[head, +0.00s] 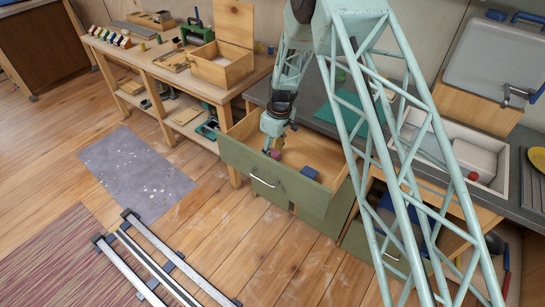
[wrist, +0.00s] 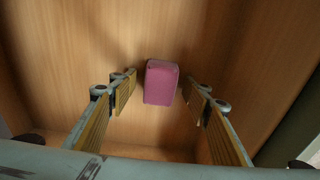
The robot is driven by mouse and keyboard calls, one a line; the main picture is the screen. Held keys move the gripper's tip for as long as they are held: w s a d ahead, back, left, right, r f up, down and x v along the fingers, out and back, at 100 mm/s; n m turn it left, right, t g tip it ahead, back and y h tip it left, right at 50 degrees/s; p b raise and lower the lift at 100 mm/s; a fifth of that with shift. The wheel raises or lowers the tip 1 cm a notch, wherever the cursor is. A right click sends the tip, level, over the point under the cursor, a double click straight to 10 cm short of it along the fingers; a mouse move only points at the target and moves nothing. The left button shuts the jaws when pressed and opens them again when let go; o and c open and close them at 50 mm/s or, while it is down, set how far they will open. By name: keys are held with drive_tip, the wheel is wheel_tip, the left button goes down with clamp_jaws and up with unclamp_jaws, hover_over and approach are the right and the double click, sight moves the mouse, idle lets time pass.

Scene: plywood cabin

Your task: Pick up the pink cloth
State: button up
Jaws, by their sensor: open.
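The pink cloth (wrist: 161,82) looks like a small folded block. It lies on the wooden floor of an open drawer. In the wrist view it sits between and just beyond the tips of my open fingers, with a gap on each side. My gripper (wrist: 160,90) is open and empty, pointing down into the drawer. In the head view my gripper (head: 269,150) is inside the left part of the drawer, and a bit of the pink cloth (head: 274,154) shows beside its fingers. The drawer has a green front (head: 270,186) and is pulled out.
A blue item (head: 309,173) lies in the drawer, right of my gripper. The drawer walls stand close around my gripper. A workbench with an open wooden box (head: 222,70) is at left.

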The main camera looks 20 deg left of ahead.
drive_tip(key=shift+c, duration=0.3)
drive_tip(key=c, duration=0.8)
drive_tip(key=shift+r+p, duration=0.8)
drive_tip(key=shift+r, duration=4.2)
